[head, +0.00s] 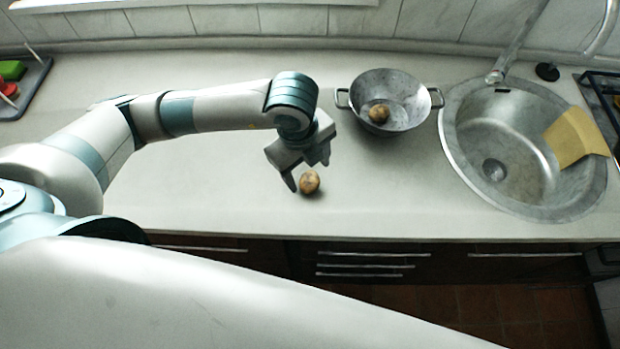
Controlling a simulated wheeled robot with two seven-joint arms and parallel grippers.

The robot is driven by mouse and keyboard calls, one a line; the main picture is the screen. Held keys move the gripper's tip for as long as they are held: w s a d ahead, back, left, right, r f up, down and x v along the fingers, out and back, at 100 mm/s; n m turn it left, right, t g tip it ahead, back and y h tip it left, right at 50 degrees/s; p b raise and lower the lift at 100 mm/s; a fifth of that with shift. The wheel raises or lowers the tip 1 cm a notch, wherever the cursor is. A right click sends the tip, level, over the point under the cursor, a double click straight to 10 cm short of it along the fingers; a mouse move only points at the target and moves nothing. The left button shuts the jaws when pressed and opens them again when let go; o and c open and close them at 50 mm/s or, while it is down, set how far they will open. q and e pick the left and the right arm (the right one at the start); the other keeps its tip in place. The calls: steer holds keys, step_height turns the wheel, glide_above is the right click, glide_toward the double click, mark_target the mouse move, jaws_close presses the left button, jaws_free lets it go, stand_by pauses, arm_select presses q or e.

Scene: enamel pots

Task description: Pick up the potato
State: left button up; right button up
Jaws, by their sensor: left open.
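A brown potato (309,182) lies on the pale counter near its front edge. My left gripper (307,172) is open just above and around the potato's upper left side. One finger reaches down to the left of the potato, and the other is behind and above it. I cannot tell whether either finger touches it. A second potato (379,114) lies inside a grey two-handled pot (408,96) to the right of the gripper. My right gripper is not in view.
A round steel sink (452,140) with a yellow cloth (574,138) over its right rim is at the right. A dark tray (36,84) with green and red items is at the far left. The counter's front edge runs just below the potato.

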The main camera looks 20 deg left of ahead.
mark_target(310, 179)
arm_select(q)
steer(key=shift+w+f+p, duration=0.1)
steer(key=shift+f+p, duration=0.45)
steer(key=shift+p, duration=0.1)
steer(key=f+p, duration=0.1)
steer(key=f, duration=0.2)
steer(key=shift+w, duration=0.2)
steer(key=shift+w+d+f, duration=0.1)
steer(key=shift+f, duration=0.45)
steer(key=c, duration=1.2)
